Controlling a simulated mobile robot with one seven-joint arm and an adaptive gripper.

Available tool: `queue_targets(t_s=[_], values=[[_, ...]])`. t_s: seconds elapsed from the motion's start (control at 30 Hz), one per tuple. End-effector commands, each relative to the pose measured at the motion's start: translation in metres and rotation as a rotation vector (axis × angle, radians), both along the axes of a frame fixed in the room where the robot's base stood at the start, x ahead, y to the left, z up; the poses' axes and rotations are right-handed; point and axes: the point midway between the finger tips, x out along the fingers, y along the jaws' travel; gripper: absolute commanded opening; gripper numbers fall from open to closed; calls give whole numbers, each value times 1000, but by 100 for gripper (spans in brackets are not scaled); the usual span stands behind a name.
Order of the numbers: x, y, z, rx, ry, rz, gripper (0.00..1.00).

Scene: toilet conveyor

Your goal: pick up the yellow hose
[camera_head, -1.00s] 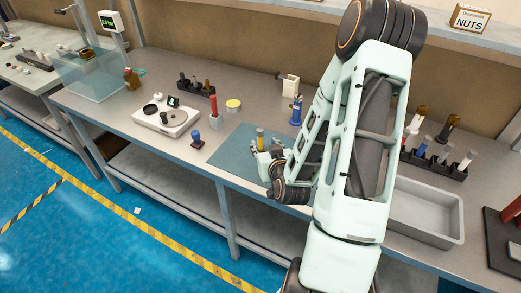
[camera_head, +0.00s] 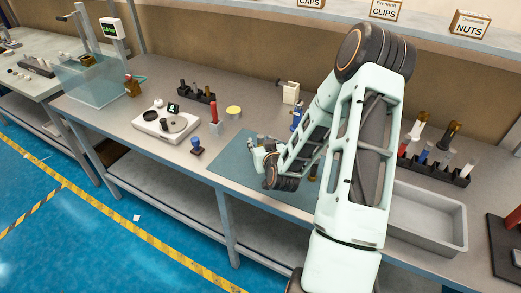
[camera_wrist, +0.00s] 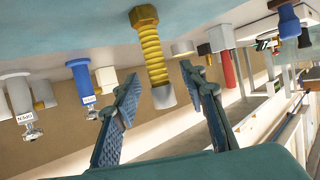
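The yellow hose (camera_wrist: 152,55) is a ribbed yellow tube with a brass-coloured nut at one end and a grey tip at the other. In the wrist view, which is upside down, it stands upright on the blue-grey mat (camera_head: 233,160). My gripper (camera_wrist: 160,78) is open and empty, with one blue finger on each side of the hose's grey end in the picture. How far the hose is from the fingers I cannot tell. In the head view my gripper (camera_head: 259,152) is low over the mat, and I cannot make out the hose clearly there.
A blue fitting (camera_wrist: 83,80) and a grey fitting (camera_wrist: 20,98) stand left of the hose in the wrist view. A red-topped piece (camera_head: 213,112), a blue-knobbed piece (camera_head: 196,145) and a scale (camera_head: 150,122) stand left in the head view. A grey tray (camera_head: 440,240) is right.

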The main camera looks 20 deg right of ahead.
Motion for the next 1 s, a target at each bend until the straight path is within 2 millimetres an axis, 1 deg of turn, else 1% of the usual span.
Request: queue_targets(t_s=[0.1,0.33,0.67,0.7,1.0], values=[[5,-1,-3,0,1,0,39],[6,-1,-3,0,1,0,38],[6,-1,-3,0,1,0,1],[6,-1,-3,0,1,0,0],[6,-1,-2,0,-1,0,0]])
